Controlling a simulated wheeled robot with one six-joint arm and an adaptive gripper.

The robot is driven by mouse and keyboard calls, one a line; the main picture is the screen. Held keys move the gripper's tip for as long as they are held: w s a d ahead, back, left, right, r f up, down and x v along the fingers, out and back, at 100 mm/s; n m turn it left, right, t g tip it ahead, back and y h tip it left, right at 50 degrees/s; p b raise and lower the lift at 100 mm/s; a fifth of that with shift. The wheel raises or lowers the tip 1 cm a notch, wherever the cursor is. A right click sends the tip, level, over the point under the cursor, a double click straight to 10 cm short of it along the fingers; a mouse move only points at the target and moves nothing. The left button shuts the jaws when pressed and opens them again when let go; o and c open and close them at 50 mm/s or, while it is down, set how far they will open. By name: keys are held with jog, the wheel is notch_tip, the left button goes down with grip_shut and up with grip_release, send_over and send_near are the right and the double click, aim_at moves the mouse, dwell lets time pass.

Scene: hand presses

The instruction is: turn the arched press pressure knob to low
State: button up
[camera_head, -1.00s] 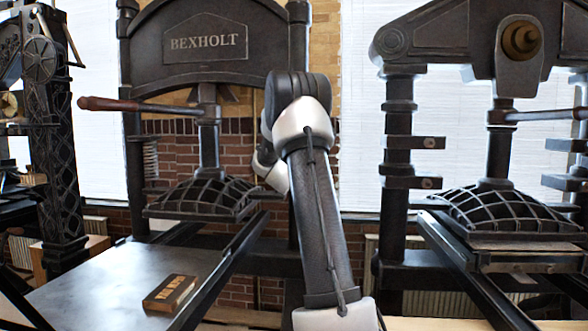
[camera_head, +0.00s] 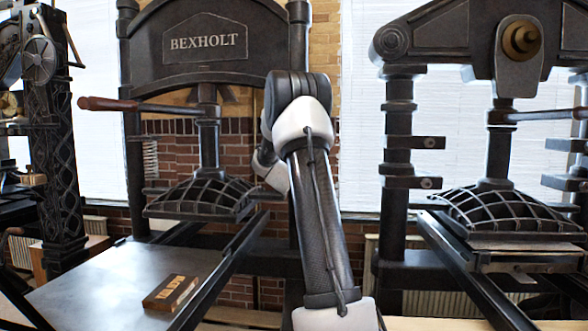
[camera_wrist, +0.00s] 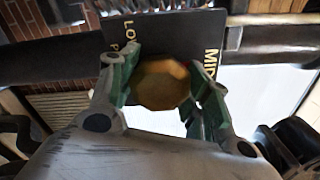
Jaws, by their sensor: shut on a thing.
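The arched press (camera_head: 206,20), dark metal with a BEXHOLT plate, stands left of centre in the head view. In the wrist view, a round brass-coloured knob (camera_wrist: 160,86) sits between the two green-lined fingers of my gripper (camera_wrist: 163,70), which is shut on it. Behind the knob is a dark label plate (camera_wrist: 172,32) with pale lettering; "LO" and "MI" can be read in part, the rest is cut off or covered. The knob's pointer cannot be made out. In the head view, my arm hides the knob and gripper.
A second press (camera_head: 450,40) stands at the right and another (camera_head: 60,160) at the far left. The arched press's wooden-handled lever (camera_head: 110,104) sticks out to the left. A small wooden block (camera_head: 171,292) lies on its flat bed (camera_head: 100,290).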

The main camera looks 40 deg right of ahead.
jog(key=n, duration=1.1)
jog(key=shift+f+n, duration=0.1)
jog(key=shift+n, duration=0.3)
jog(key=n, duration=1)
jog(key=shift+f, duration=0.1)
jog(key=shift+n, duration=0.4)
jog(key=o, duration=1.1)
jog(key=shift+a, duration=0.1)
